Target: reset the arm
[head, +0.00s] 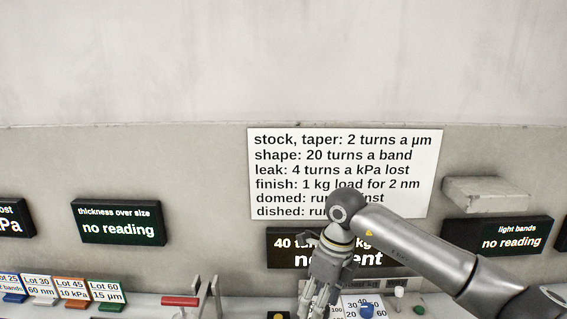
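My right arm (415,245) comes in from the right and reaches across the front of the wall signs. Its gripper (316,300) points down at the bottom of the head view, over the bench. The fingertips are at or past the lower picture edge, so I cannot tell whether it is open or shut, or whether it touches anything. My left gripper is not in view.
A white rule sign (345,150) and dark displays (118,222) are on the wall, partly behind my arm. A dial with a blue knob (366,311) is right of the gripper. A red-handled lever (181,301) and lot cards (72,289) stand left. A grey block (487,193) sits right.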

